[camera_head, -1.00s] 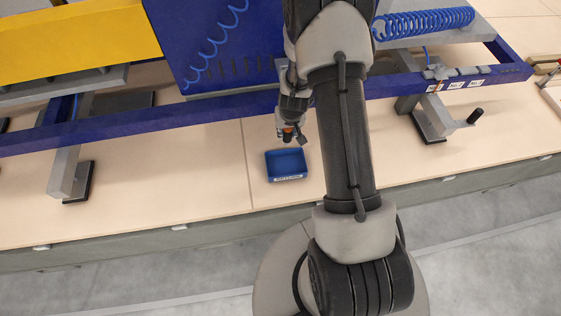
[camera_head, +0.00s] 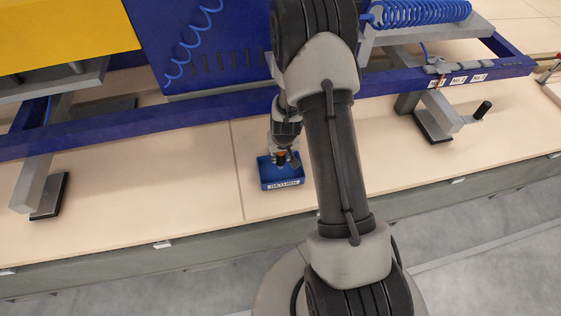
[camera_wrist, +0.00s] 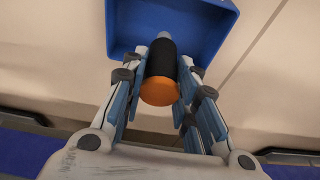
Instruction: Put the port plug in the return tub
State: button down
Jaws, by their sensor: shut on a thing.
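The port plug (camera_wrist: 162,70) is a black cylinder with an orange end face and a grey tip. My gripper (camera_wrist: 160,78) is shut on it, with a finger on each side. In the head view my gripper (camera_head: 284,160) is over the blue return tub (camera_head: 283,184), and a bit of the plug's orange (camera_head: 281,154) shows there. The return tub also shows in the wrist view (camera_wrist: 122,28), beyond the plug's grey tip. The tip overlaps the tub's interior in the picture. I cannot tell how far the plug is above the tub's floor.
The tub stands on a beige bench top (camera_head: 130,205) with clear room on both sides. A blue trolley frame (camera_head: 150,128) runs behind it, with grey feet (camera_head: 47,195) on the bench. A blue coiled hose (camera_head: 420,14) lies at upper right.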

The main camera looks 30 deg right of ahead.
aim_at(280, 159)
jog(key=shift+f+b, duration=1)
jog(key=shift+f, duration=0.75)
jog(key=shift+f, duration=0.15)
jog(key=c, duration=1.3)
grip_release()
